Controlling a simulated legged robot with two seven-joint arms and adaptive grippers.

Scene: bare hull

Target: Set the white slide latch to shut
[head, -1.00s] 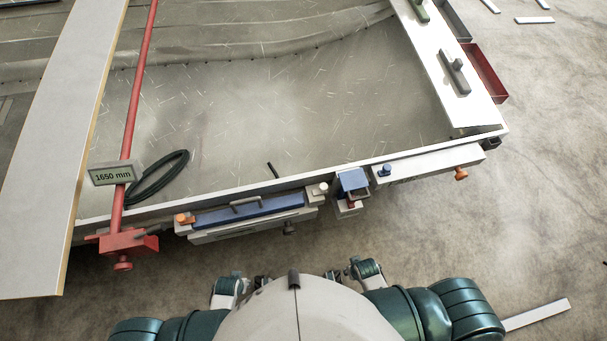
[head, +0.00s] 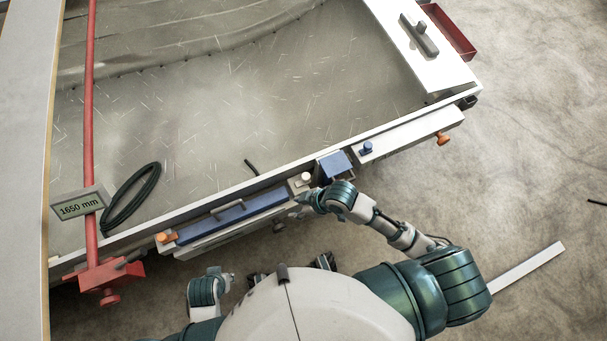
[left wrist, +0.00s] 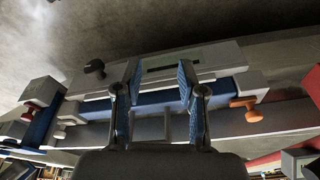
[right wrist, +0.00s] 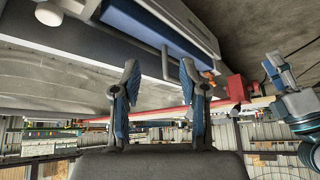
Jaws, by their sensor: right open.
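The white slide latch shows as a small white knob (head: 306,179) at the right end of the long blue bar, on the hull's near edge. My right gripper (head: 303,199) is just on the near side of this knob, apart from it as far as I can tell. The right wrist view shows its two fingers (right wrist: 160,95) spread and empty, with a pale knob (right wrist: 48,14) at the upper left, probably the same latch. My left gripper (left wrist: 160,92) is open and empty in its wrist view, facing the blue bar's front from below.
The blue bar (head: 240,208) with a grey handle has an orange knob (head: 167,237) at its left end. A blue box (head: 334,166) and a white unit with a blue knob (head: 367,148) stand right of the latch. A red clamp (head: 104,275) is at left.

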